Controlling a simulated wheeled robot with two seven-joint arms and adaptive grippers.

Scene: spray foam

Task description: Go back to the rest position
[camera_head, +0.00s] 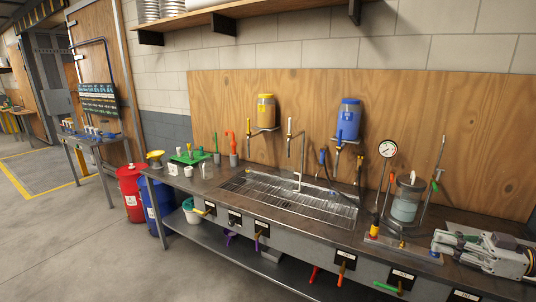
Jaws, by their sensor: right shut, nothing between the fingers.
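My right gripper (442,242) shows at the lower right, over the right end of the metal workbench (185,184). Its fingers point left and are shut with nothing between them. They are just right of the base of a stand that carries a clear vessel (404,206) and a round gauge (388,148). I cannot tell whether the gripper touches the bench top. My left gripper is not in view.
A wire sink grid (300,200) fills the middle of the bench. A yellow container (266,111) and a blue container (348,119) hang on the wooden backboard. Red (131,190) and blue (157,205) drums stand at the left. The floor in front is clear.

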